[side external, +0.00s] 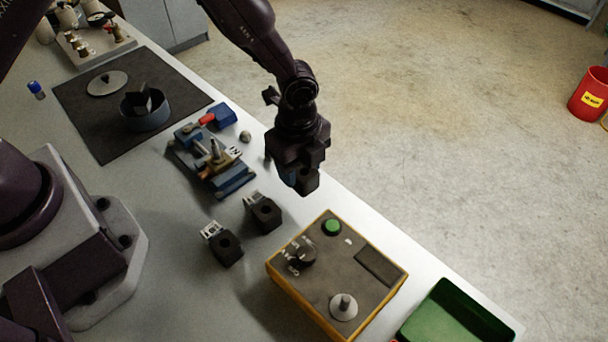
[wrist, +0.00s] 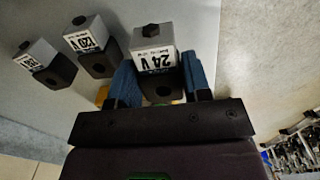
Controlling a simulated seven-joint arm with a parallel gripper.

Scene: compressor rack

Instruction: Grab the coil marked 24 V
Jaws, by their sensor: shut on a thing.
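The coil marked 24 V (wrist: 154,40) has a grey top, a white label and a black lower block. It sits between the two blue fingers of my gripper (wrist: 159,72), which are shut on it. In the side external view my gripper (side external: 300,172) hangs over the bench's right edge, and the coil shows as a dark block (side external: 306,182) at its tip, apart from the bench top. Two similar coils stand on the bench: one marked 120 V (wrist: 88,38) and another (wrist: 42,60) whose label is hard to read.
In the side external view, a yellow-edged box (side external: 326,255) with a green button, dial and post stands at front right. A green bin (side external: 445,300) is beyond it. A blue valve assembly (side external: 235,180) lies left of my gripper. A dark mat (side external: 85,95) holds a bowl (side external: 147,115).

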